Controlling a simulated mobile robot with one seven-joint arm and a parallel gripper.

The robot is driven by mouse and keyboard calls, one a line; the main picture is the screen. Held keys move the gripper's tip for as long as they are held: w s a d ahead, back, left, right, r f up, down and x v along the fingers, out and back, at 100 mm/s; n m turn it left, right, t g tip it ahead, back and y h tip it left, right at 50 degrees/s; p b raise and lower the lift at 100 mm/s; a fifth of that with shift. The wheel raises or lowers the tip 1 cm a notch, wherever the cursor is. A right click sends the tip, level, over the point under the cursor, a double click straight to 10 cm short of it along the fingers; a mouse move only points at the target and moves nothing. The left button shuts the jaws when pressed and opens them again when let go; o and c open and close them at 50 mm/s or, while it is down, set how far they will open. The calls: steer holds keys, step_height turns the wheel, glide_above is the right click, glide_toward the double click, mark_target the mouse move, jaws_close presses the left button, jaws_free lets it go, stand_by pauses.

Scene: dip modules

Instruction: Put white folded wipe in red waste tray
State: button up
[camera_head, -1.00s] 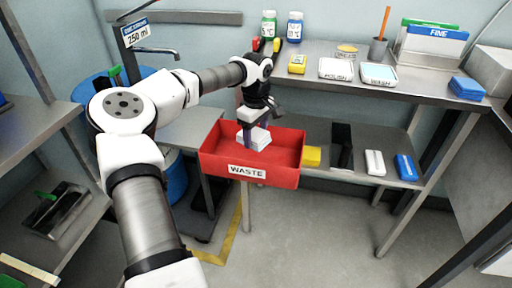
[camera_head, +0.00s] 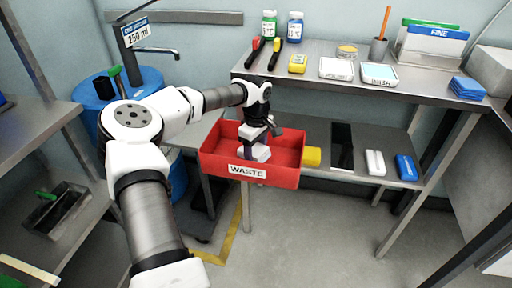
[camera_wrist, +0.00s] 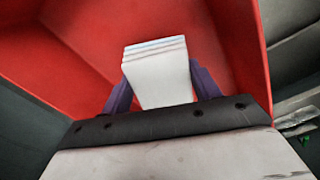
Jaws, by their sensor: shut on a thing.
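The white folded wipe (camera_wrist: 160,75) is between the two purple fingers of my gripper (camera_wrist: 160,92), which is shut on it. In the head view the wipe (camera_head: 258,154) is low inside the red waste tray (camera_head: 290,177), within its walls. My gripper (camera_head: 254,150) points down into the tray. The tray carries a "WASTE" label on its front. The wrist view shows red tray walls around the wipe; whether the wipe touches the tray floor I cannot tell.
A yellow block (camera_head: 312,157) is beside the tray's right side. A white item (camera_head: 375,163) and a blue item (camera_head: 406,167) lie on the lower shelf. The steel bench (camera_head: 330,90) above holds bottles, dishes and blue wipes (camera_head: 467,88). A blue drum (camera_head: 150,82) stands left.

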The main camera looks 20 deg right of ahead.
steer(key=shift+f, duration=0.25)
steer(key=o, duration=0.9)
steer(key=shift+o, duration=0.2)
